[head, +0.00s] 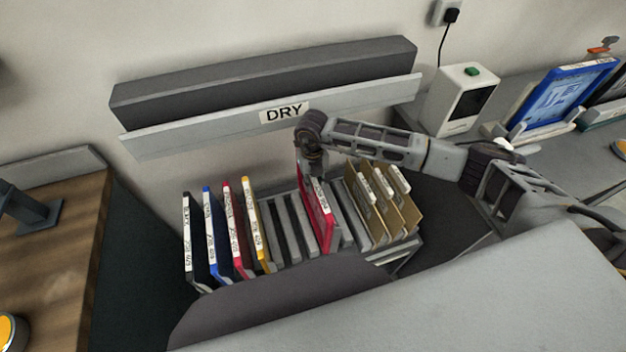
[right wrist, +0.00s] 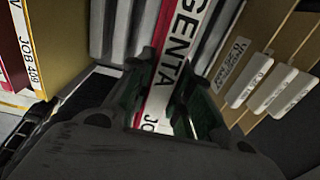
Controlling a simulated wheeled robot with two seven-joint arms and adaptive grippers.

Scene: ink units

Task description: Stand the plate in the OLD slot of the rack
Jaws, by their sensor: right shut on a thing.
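My right gripper (head: 312,170) is shut on a red plate (head: 318,215) with a white label. The plate stands upright among the middle slots of the grey rack (head: 283,228); whether it is fully seated in a slot I cannot tell. In the right wrist view the plate's label (right wrist: 172,75) ends in "GENTA", and the fingers (right wrist: 165,95) are on either side of it. Empty slots lie to the plate's left and right. No "OLD" marking is readable. My left gripper is not in view.
Black, blue, red and yellow plates (head: 257,225) stand at the rack's left end. Tan divider boards (head: 385,210) with white tabs stand at its right. A ledge marked DRY (head: 350,105) runs along the wall behind. A white box (head: 460,100) stands back right.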

